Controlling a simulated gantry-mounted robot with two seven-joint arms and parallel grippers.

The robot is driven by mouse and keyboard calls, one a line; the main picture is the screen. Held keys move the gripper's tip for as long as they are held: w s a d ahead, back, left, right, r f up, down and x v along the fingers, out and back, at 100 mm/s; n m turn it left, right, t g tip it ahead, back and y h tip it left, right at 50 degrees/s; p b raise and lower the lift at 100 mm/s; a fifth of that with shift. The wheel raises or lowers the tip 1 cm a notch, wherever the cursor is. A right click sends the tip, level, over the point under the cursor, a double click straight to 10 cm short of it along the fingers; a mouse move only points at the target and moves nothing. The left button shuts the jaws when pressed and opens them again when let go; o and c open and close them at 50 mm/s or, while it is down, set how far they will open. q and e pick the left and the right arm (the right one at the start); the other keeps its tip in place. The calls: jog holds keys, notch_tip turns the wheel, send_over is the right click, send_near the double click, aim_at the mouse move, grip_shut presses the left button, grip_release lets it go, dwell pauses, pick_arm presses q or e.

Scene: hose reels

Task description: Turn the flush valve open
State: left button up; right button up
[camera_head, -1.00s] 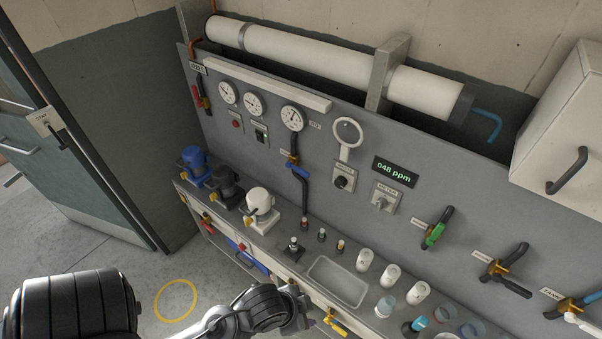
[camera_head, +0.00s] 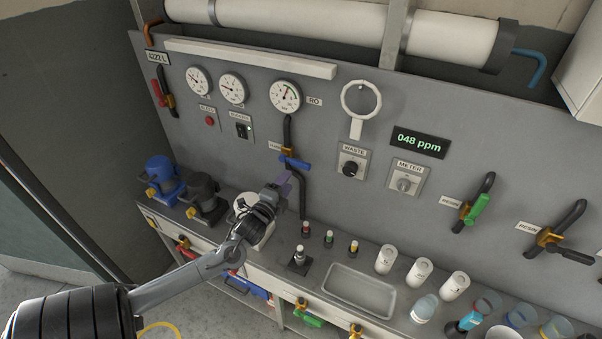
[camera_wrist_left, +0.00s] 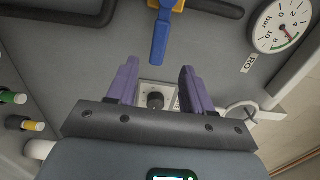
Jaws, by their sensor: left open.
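A valve with a blue lever handle (camera_head: 295,163) and brass body sits on the dark pipe on the grey panel, under the RO gauge. A small label beside it is too small to read; I take it as the flush valve. The blue lever also shows at the top of the left wrist view (camera_wrist_left: 159,38). My left gripper (camera_head: 281,187), with purple fingers, is just below the lever in the head view. In the left wrist view the fingers (camera_wrist_left: 160,88) are apart with nothing between them, and the lever lies beyond their tips. My right gripper is not in view.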

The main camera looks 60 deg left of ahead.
aim_at(299, 166)
pick_arm(q)
jog(key=x, duration=1)
jog(key=shift+w+a, duration=0.2)
jog(key=shift+w, duration=0.05)
grip_shut()
